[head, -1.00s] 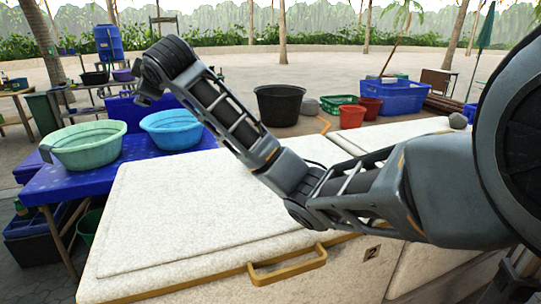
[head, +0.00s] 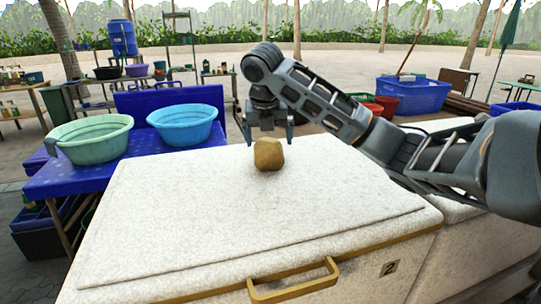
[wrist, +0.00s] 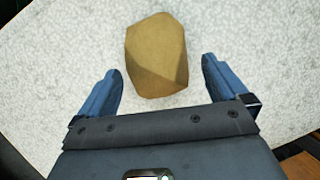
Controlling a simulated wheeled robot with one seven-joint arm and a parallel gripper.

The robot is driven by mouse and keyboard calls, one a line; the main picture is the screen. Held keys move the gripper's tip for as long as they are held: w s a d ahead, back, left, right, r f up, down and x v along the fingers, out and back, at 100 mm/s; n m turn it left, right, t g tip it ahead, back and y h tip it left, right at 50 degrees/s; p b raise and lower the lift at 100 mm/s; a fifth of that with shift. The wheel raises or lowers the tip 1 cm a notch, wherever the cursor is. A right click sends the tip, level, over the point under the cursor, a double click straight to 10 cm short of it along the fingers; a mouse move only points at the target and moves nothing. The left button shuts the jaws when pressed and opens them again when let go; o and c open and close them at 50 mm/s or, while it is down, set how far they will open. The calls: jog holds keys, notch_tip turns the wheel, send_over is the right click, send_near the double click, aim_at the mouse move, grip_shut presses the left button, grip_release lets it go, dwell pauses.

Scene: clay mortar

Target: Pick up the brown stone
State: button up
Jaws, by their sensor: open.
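The brown stone (head: 268,154) rests on the white speckled lid (head: 190,220) of a chest, towards its far side. It is angular and yellowish brown. My gripper (head: 268,140) is just behind and above the stone in the head view, pointing down, its two fingers spread apart. In the wrist view the stone (wrist: 156,55) lies beyond the fingertips and centred between them. The open gripper (wrist: 161,72) is empty, with a gap between each finger and the stone.
A green basin (head: 90,137) and a blue basin (head: 183,124) stand on a blue table (head: 80,178) to the left. A yellow handle (head: 293,282) is on the chest's front. A blue crate (head: 413,95) stands behind on the right. The lid around the stone is clear.

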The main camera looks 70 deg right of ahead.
jog(key=shift+p+x, duration=0.4)
jog(key=shift+x, duration=2.6)
jog(key=shift+w, duration=0.1)
jog(key=c, duration=1.6)
jog(key=shift+r, duration=0.1)
jog(key=shift+c, duration=0.5)
